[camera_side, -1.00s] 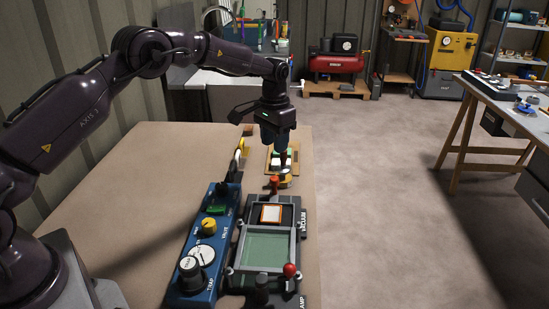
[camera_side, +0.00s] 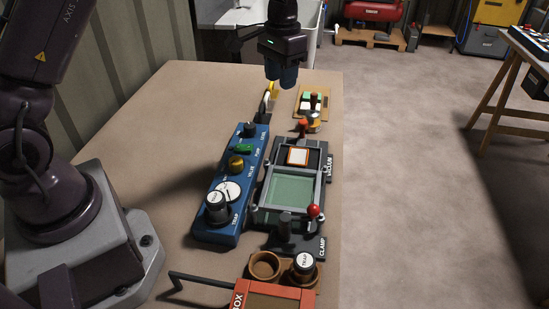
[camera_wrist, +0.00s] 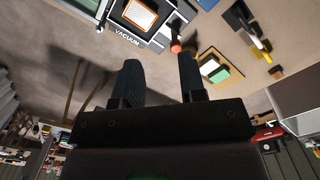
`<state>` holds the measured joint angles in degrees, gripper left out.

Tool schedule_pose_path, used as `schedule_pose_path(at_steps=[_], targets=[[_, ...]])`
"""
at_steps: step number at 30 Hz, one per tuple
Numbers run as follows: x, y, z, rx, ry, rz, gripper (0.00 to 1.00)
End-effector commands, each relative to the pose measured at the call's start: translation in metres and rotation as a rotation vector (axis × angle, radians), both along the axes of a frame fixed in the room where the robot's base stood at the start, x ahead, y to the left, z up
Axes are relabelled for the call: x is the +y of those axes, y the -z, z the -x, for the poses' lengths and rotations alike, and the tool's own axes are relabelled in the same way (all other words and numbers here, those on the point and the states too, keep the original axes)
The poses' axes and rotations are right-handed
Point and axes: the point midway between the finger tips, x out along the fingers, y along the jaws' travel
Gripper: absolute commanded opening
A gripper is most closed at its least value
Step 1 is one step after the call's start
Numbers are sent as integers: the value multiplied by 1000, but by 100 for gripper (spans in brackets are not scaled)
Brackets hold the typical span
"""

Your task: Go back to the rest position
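My gripper (camera_side: 281,76) is in the upper middle of the side view, raised above the far part of the workbench (camera_side: 150,120). Its blue-grey fingers point down and touch nothing. In the wrist view my gripper (camera_wrist: 160,80) shows two dark fingers standing apart, with only background between them. The fingers are open and empty.
A blue control box (camera_side: 215,205) with knobs lies left of the fixture. A red-topped lever and red-balled clamp (camera_side: 315,211) stick up. A wooden board (camera_side: 325,93) with green and white pieces lies behind. An orange box (camera_side: 280,297) and cup holder (camera_side: 265,265) stand in front.

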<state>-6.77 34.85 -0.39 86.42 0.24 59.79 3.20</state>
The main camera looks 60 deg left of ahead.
Motion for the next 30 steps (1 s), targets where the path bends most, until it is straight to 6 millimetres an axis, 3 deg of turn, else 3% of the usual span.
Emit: schedule_pose_path(at_steps=[1, 3, 9, 18, 24, 30], targets=[[-5, -19, 18, -22, -1, -3, 38], [-11, -39, 41, -48, -1, -6, 38], [-27, -82, 115, -139, 1, -13, 38], [-44, -109, 220, -310, 21, -16, 38], [-50, -118, 257, -429, 41, -16, 38], [-52, -133, 262, -509, 51, -16, 38]])
